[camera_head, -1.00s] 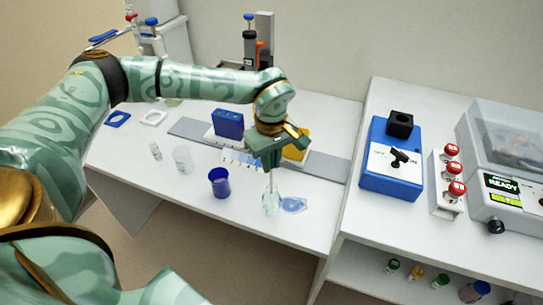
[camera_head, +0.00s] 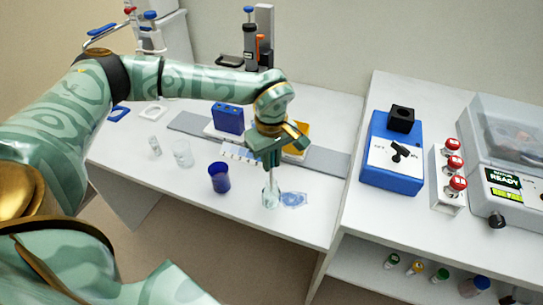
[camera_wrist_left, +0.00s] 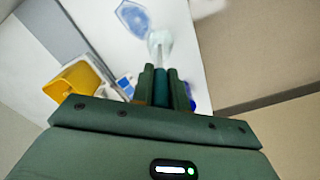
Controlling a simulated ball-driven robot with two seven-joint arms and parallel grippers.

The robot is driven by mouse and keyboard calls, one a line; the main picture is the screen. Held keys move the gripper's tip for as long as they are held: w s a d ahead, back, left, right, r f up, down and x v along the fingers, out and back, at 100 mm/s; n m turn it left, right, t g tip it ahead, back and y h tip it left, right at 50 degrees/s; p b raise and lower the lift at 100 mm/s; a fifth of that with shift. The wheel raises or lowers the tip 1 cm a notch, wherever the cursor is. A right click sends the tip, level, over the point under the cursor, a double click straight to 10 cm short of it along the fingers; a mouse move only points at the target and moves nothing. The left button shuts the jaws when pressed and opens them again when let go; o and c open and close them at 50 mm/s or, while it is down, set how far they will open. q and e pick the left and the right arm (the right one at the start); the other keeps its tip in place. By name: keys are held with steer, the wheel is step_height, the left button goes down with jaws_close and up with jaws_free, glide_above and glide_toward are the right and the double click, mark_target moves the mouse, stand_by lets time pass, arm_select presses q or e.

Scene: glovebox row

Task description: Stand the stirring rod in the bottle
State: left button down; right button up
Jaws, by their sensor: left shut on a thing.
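A clear glass bottle (camera_head: 270,197) stands on the white bench, near its front edge. My left gripper (camera_head: 270,163) is above the bottle, pointing down, and is shut on the thin stirring rod (camera_head: 270,178). The rod hangs nearly upright, with its lower end at or inside the bottle's neck; the glass makes its exact depth hard to tell. In the left wrist view the closed fingers (camera_wrist_left: 161,85) grip a teal piece, and the bottle (camera_wrist_left: 160,42) shows just past the tips. My right gripper is not in view.
A blue cup (camera_head: 219,178), a clear beaker (camera_head: 183,154) and a small vial (camera_head: 154,146) stand left of the bottle. A blue patterned patch (camera_head: 294,200) lies close on its right. A blue rack (camera_head: 228,118) and yellow bin (camera_head: 300,137) stand behind. A blue switch box (camera_head: 392,165) is on the right bench.

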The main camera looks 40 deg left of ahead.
mark_target(271, 173)
arm_select(q)
steer(key=shift+f+b, duration=0.3)
steer(key=shift+f, duration=1.1)
steer(key=shift+f+b, duration=0.45)
steer(key=shift+f, duration=0.75)
steer(key=c, duration=0.5)
jaws_free()
steer(key=shift+r, duration=0.2)
steer(key=shift+r+p, duration=3.65)
steer(key=shift+r, duration=0.25)
